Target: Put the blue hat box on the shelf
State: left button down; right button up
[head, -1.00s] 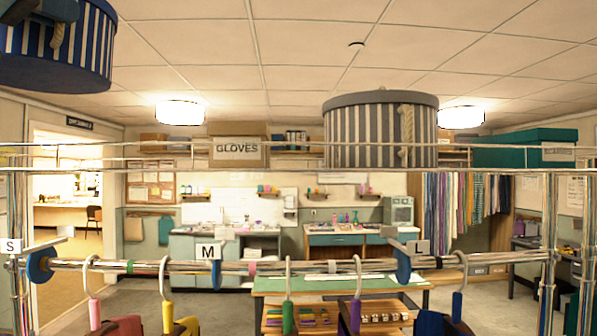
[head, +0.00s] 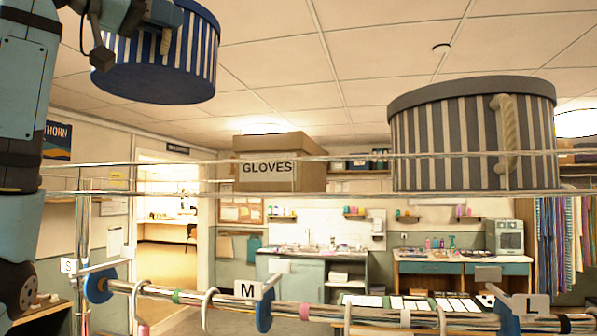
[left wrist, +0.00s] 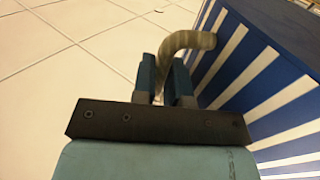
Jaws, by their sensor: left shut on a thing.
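The blue hat box (head: 196,50), round with white stripes and a rope handle, is in the air at the upper left of the head view, above the level of the shelf (head: 350,194). I see its dark underside. My left gripper (left wrist: 166,78) is shut on its rope handle (left wrist: 190,42), with the striped side just right of the fingers in the left wrist view. In the head view the left gripper is partly hidden by its own wrist. The shelf is a railed rack across the view. My right gripper is not in view.
A cardboard box marked GLOVES (head: 278,162) and a grey striped hat box (head: 470,135) stand on the shelf, with a gap between them. The shelf left of the GLOVES box looks clear. A thin front rail (head: 360,157) runs above the shelf edge. Below hangs a hook rail (head: 215,298).

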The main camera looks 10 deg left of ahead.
pick_arm(q)
notch_tip(320, 180, down, 20)
jog(key=shift+s+a+r+p, duration=0.1)
jog(key=shift+s+a+p, duration=0.05)
jog(key=shift+p, duration=0.45)
jog(key=c, duration=1.5)
grip_release()
jog(key=shift+f, duration=0.2)
jog(key=shift+c, duration=0.2)
jog(key=o, duration=0.4)
